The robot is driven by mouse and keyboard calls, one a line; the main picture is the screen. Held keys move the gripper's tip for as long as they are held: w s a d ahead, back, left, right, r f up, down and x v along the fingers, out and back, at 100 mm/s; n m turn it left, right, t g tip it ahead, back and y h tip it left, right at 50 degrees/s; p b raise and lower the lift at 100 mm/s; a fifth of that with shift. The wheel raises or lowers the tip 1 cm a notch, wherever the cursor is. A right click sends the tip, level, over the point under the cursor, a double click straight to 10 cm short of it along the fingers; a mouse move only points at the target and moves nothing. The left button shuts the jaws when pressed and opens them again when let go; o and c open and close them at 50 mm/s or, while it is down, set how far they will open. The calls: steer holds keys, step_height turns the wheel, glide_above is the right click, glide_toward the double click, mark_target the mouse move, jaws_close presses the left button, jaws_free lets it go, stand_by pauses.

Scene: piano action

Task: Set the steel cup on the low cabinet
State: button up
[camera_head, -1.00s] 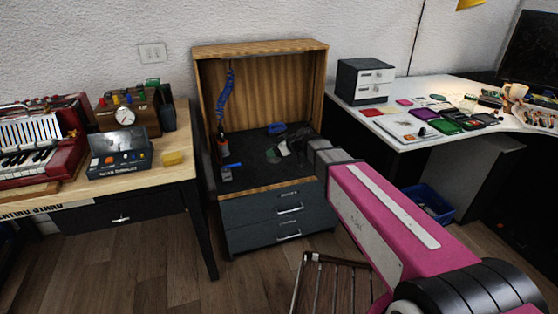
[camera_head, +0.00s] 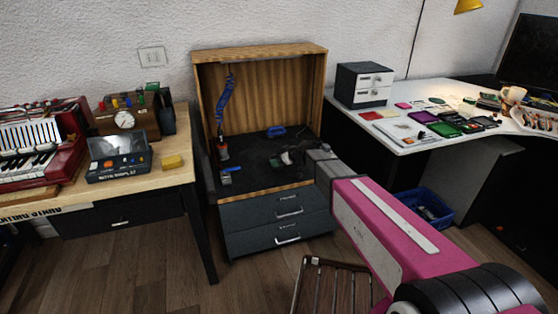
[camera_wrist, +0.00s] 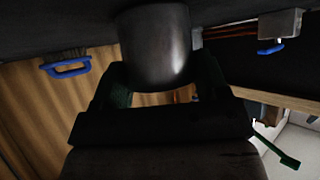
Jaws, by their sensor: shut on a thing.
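The steel cup (camera_wrist: 155,48) is a grey metal cylinder. In the wrist view it sits between the dark fingers of my gripper (camera_wrist: 158,88), which is shut on it. The low cabinet (camera_head: 262,215) has dark drawers, a dark top and a wooden hood at its back and sides. In the head view my gripper (camera_head: 290,158) is over the right part of the dark top, and the cup is small and mostly hidden there. In the wrist view the cup's far end meets the dark surface; I cannot tell whether they touch.
A blue-handled brush (camera_head: 276,131) lies at the back of the cabinet top; it also shows in the wrist view (camera_wrist: 67,66). A blue-handled tool (camera_head: 230,169) and a blue coil (camera_head: 225,100) are at the left. A wooden slatted chair (camera_head: 330,285) stands in front.

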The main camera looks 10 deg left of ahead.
steer(key=shift+f, duration=0.15)
steer(key=o, duration=1)
steer(key=shift+c, duration=0.2)
steer(key=shift+s+d+r, duration=0.1)
steer(key=shift+d+r, duration=0.05)
steer(key=shift+r, duration=0.1)
steer(key=v, duration=1.1)
steer(key=shift+d+r, duration=0.2)
steer(key=shift+d, duration=0.05)
steer(key=s+d+f+m+g+h, duration=0.1)
steer(key=s+d+f+m+h, duration=0.1)
steer(key=s+d, duration=0.5)
steer(key=s+d+f+m+g+h, duration=0.1)
steer(key=s+d+f+m+h, duration=0.2)
steer(key=d, duration=1.3)
steer(key=s+d+f+m+g+h, duration=0.1)
steer(key=s+d+f+m+h, duration=0.1)
steer(key=s+d+m+h, duration=0.3)
steer(key=s+d+m, duration=0.4)
steer(key=s+d, duration=0.2)
steer(key=shift+s+f+g+h, duration=0.2)
steer(key=shift+f+g+h, duration=0.1)
steer(key=shift+g, duration=0.1)
steer(key=shift+d, duration=0.1)
